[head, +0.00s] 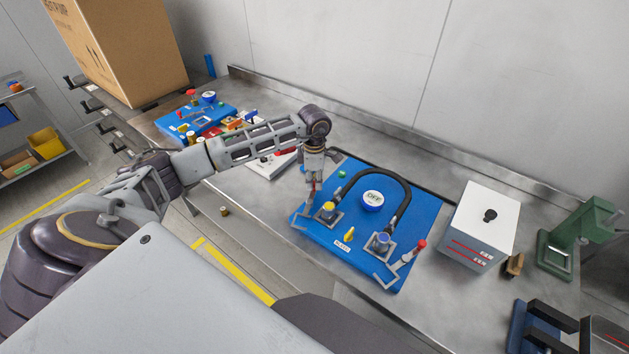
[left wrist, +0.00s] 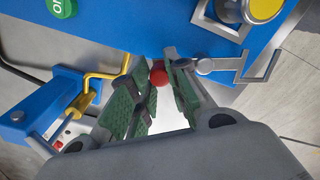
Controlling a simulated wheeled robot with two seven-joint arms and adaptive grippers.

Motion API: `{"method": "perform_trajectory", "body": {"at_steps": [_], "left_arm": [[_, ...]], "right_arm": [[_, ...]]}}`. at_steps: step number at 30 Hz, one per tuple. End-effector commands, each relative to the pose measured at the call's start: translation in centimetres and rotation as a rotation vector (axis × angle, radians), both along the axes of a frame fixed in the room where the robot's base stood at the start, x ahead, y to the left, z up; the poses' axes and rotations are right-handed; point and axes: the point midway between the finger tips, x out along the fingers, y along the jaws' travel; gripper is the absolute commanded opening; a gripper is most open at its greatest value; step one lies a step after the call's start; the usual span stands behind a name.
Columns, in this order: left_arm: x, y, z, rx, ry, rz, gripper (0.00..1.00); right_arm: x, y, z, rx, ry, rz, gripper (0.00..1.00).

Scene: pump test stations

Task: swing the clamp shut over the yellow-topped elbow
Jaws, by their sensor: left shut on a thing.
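The yellow-topped elbow (head: 328,208) stands at the left end of a black hose on a blue board (head: 335,245); its yellow top (left wrist: 265,8) also shows at the upper right of the left wrist view. Its clamp (head: 300,222) is a grey U-shaped frame, lying out to the side of the elbow, not over it. My left gripper (head: 313,180) points down and is shut on the clamp's handle; its red knob (left wrist: 158,76) shows between the green finger pads. Much of the handle is hidden by the fingers. My right gripper is not in view.
A blue-topped elbow (head: 383,240) with its own open clamp (head: 387,281) is at the right. A round gauge (head: 372,200) sits under the hose arch (head: 378,175). A white-topped box (head: 482,225) and green press (head: 578,240) stand farther right. Another blue station (head: 190,127) is behind my left arm.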

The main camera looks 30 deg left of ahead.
Motion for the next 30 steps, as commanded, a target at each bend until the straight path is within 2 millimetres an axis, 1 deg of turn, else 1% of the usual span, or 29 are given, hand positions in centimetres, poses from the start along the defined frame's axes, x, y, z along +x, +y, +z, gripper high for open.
{"method": "perform_trajectory", "body": {"at_steps": [5,11,30], "left_arm": [[0.0,0.3,0.0,0.000,-0.002,0.055,0.00],[-0.3,0.9,0.0,0.000,-0.003,0.162,0.00],[-1.9,3.0,0.0,-0.001,-0.004,0.640,0.00]], "right_arm": [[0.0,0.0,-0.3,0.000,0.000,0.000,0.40],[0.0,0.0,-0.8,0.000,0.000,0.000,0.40],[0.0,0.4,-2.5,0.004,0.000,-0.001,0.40]]}}
